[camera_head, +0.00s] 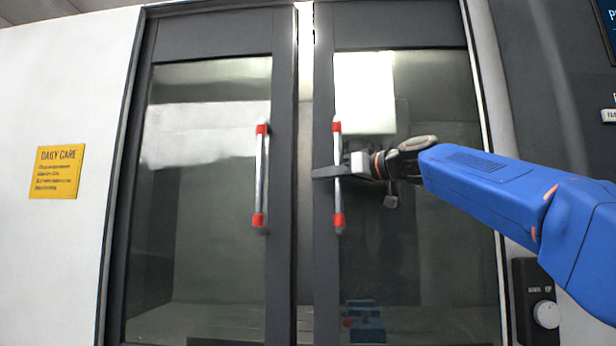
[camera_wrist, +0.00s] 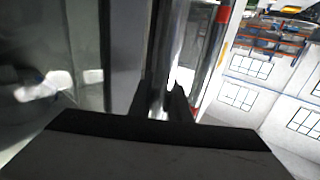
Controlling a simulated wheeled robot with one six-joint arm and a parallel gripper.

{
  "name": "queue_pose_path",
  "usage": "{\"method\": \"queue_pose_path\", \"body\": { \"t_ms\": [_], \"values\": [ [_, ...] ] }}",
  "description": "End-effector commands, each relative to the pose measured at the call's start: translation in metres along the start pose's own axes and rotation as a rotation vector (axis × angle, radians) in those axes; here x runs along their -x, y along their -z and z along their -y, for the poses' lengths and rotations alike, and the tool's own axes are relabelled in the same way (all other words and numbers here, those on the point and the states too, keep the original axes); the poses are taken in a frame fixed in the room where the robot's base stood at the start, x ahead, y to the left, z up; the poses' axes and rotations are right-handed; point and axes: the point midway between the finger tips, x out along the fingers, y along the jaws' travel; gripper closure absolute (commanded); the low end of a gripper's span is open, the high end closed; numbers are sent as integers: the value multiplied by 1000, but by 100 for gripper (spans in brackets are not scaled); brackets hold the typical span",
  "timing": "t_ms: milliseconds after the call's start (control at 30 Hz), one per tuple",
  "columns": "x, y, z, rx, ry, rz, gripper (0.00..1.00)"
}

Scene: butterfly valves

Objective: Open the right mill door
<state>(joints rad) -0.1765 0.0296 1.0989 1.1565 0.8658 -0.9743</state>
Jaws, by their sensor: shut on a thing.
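The right mill door (camera_head: 420,230) is a dark-framed glass panel. A narrow gap shows between its frame and the left mill door (camera_head: 200,230), bright at the top. Its handle (camera_head: 337,205) is a vertical silver bar with red ends. My gripper (camera_head: 338,171) is shut on this handle near mid-height, coming from the right. In the wrist view the handle bar (camera_wrist: 177,45) runs between the two dark fingers of my gripper (camera_wrist: 160,102). The fingertips' exact contact is partly hidden.
The left door's handle (camera_head: 261,180) is a similar bar, close to the left of my gripper. A yellow "DAILY CARE" sign (camera_head: 57,171) is on the white wall. A dark panel with a round knob (camera_head: 546,314) sits at the lower right, below my blue arm.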

Motion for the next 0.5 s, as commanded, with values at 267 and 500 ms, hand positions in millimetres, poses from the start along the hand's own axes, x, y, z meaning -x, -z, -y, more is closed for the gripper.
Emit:
{"method": "queue_pose_path", "body": {
  "t_ms": [267,500],
  "values": [
    [65,0,-44,0,-7,1,100],
    [117,0,-80,0,-7,1,100]
  ]
}}
